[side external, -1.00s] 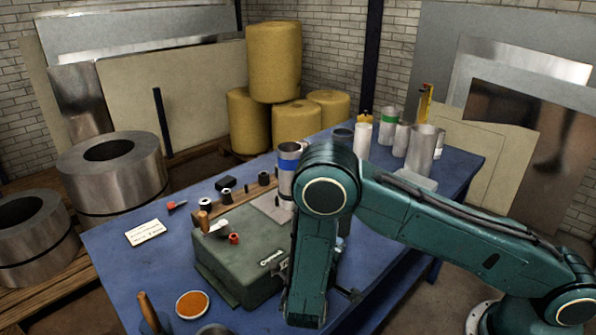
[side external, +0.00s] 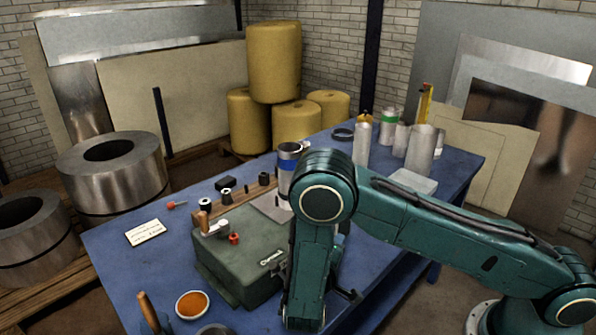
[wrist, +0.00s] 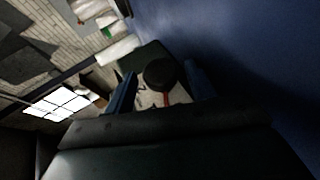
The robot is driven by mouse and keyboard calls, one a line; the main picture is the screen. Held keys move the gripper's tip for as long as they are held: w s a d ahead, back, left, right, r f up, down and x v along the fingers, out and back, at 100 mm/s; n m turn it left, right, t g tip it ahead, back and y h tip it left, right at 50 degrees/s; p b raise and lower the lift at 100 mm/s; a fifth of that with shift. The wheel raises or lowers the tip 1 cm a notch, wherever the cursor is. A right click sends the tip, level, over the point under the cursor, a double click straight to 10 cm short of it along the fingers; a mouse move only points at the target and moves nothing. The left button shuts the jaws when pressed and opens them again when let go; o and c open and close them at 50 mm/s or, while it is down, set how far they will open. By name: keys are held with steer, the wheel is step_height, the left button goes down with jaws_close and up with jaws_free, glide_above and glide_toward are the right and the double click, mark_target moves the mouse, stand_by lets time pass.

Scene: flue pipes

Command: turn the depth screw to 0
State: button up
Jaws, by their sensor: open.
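A dark round knob (wrist: 160,73), which looks like the depth screw, shows in the wrist view with a red mark below it in the picture. It sits before a pale plate (wrist: 180,95) whose markings are too dark to read. My gripper (wrist: 160,80) is open, with one finger on each side of the knob in the picture. I cannot tell whether either finger touches it. In the side view, the green machine box (side external: 235,262) stands on the blue bench, and my arm hides its right end, the knob and most of the gripper.
A wooden-handled lever (side external: 204,222) and a red knob (side external: 234,238) are on top of the box. A cylinder with a blue band (side external: 289,165) stands behind it. An orange-filled dish (side external: 192,304) is in front. Metal cylinders (side external: 420,150) stand on the blue bench (side external: 120,255) at back right.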

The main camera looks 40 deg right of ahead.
steer(key=shift+y, duration=0.4)
steer(key=shift+d+r+m+g+y, duration=0.2)
steer(key=shift+m+y, duration=0.1)
steer(key=shift+y, duration=0.65)
steer(key=shift+d+r+m+g+y, duration=0.15)
steer(key=shift+m+y, duration=0.15)
steer(key=shift+y, duration=0.65)
steer(key=shift+d+r+m+y, duration=0.1)
steer(key=shift+m+y, duration=0.15)
steer(key=shift+y, duration=0.65)
steer(key=shift+d+r+m+y, duration=0.1)
steer(key=shift+m+y, duration=0.15)
steer(key=shift+y, duration=0.65)
steer(key=shift+d+m+y, duration=0.2)
steer(key=shift+y, duration=0.7)
steer(key=shift+d+m+y, duration=0.15)
steer(key=shift+m+y, duration=0.05)
steer(key=shift+y, duration=0.7)
steer(key=shift+d+m+y, duration=0.15)
steer(key=shift+m+y, duration=0.05)
steer(key=shift+y, duration=0.8)
steer(key=shift+d+m+y, duration=0.15)
steer(key=shift+m+y, duration=0.05)
steer(key=shift+y, duration=0.8)
steer(key=shift+y, duration=0.3)
